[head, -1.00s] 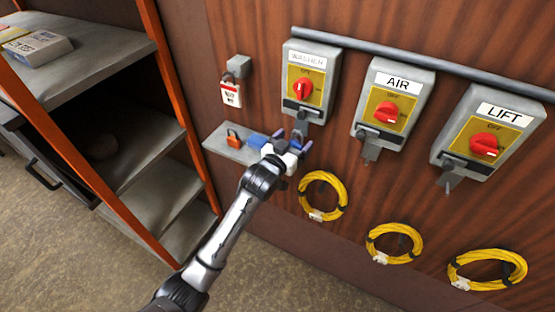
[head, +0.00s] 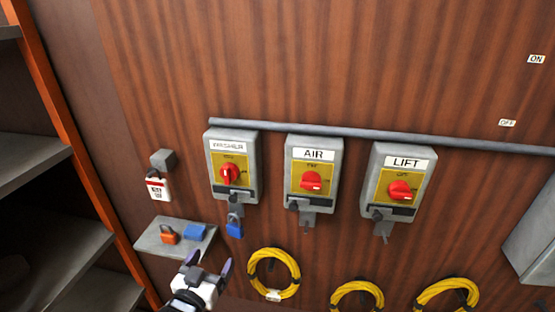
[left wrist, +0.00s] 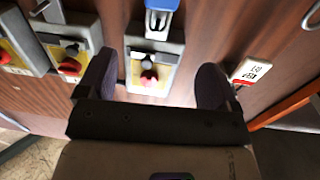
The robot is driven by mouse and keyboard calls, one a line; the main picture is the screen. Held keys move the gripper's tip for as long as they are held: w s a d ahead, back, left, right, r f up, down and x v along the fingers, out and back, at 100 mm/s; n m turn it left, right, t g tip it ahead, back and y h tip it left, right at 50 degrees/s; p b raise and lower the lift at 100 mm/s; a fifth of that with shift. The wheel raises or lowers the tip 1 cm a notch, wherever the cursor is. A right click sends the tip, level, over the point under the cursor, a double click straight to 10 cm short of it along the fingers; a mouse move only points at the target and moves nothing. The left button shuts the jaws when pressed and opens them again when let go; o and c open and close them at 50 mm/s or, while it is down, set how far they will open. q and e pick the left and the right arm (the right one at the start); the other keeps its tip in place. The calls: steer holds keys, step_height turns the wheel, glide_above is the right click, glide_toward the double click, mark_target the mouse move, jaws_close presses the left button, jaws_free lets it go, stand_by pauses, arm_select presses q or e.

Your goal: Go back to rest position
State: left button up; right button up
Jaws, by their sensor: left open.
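My left gripper (head: 210,263) is at the bottom of the head view, open and empty, below the WASHER switch box (head: 232,166). A blue padlock (head: 235,228) hangs at the bottom of that box, apart from the fingers. In the left wrist view the two dark fingers (left wrist: 155,82) are spread wide. Beyond them are a switch box with a red knob (left wrist: 149,78) and a blue padlock (left wrist: 160,8), seen upside down. My right gripper is in neither view.
A small wall shelf (head: 150,244) holds an orange padlock (head: 168,234) and a blue one (head: 196,231). The AIR box (head: 312,172) and LIFT box (head: 402,180) stand right of WASHER. Yellow coils (head: 273,273) hang below. Shelving (head: 60,250) stands at left.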

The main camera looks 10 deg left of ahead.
arm_select(q)
steer(key=s+f+g+y, duration=0.1)
steer(key=s+f+g, duration=0.5)
steer(key=s, duration=0.6)
steer(key=s+f+g, duration=0.3)
steer(key=s+f, duration=0.5)
steer(key=s, duration=0.4)
steer(key=s+f+g+y, duration=0.1)
steer(key=s+f+g, duration=0.4)
steer(key=s+f, duration=0.5)
step_height(320, 180, up, 24)
steer(key=p, duration=2.1)
steer(key=shift+s+p, duration=0.3)
steer(key=shift+s, duration=0.1)
